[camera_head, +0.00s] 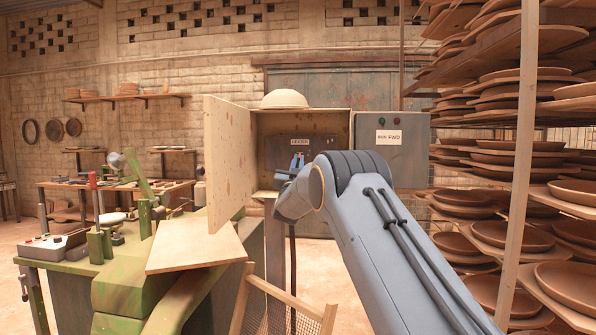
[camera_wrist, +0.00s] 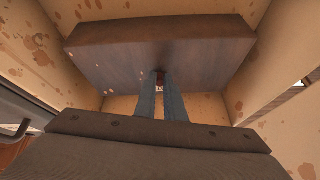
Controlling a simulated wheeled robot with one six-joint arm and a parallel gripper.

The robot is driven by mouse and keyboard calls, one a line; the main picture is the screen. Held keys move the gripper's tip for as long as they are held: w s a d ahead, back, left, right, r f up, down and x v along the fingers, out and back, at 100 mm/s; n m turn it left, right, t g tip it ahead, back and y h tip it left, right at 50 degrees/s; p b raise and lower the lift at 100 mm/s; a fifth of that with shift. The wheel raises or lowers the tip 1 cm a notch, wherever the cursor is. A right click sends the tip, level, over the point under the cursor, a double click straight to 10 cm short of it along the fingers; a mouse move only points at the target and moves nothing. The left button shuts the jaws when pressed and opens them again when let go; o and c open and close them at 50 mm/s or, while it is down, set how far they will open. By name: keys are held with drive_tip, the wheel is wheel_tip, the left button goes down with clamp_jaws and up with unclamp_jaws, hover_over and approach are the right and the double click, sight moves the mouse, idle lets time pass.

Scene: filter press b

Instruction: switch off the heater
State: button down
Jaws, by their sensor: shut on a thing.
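The heater box (camera_head: 273,157) is a dark box labelled "HEATER", mounted inside an open wooden cabinet (camera_head: 330,120). In the wrist view the heater box (camera_wrist: 110,62) fills the upper middle, with a small brownish switch part (camera_wrist: 160,76) on its face. My gripper (camera_head: 297,163) reaches into the cabinet in front of the box. In the wrist view my gripper's blue fingers (camera_wrist: 161,86) are shut around the small switch part. The fingers hide most of the part, so I cannot tell its position.
The cabinet door (camera_head: 228,160) stands open on the left. A grey box labelled "FWD" (camera_head: 405,160) is to the right. A bowl (camera_head: 284,98) sits on the cabinet. A green bench (camera_head: 130,290) is at left, and racks of clay plates (camera_head: 568,285) are at right.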

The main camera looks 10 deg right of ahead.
drive_tip(key=shift+b, duration=0.5)
drive_tip(key=c, duration=1.8)
unclamp_jaws()
drive_tip(key=shift+c, duration=0.2)
drive_tip(key=b+v, duration=0.2)
drive_tip(key=v, duration=0.5)
drive_tip(key=shift+s+f, duration=0.25)
drive_tip(key=shift+f, duration=0.05)
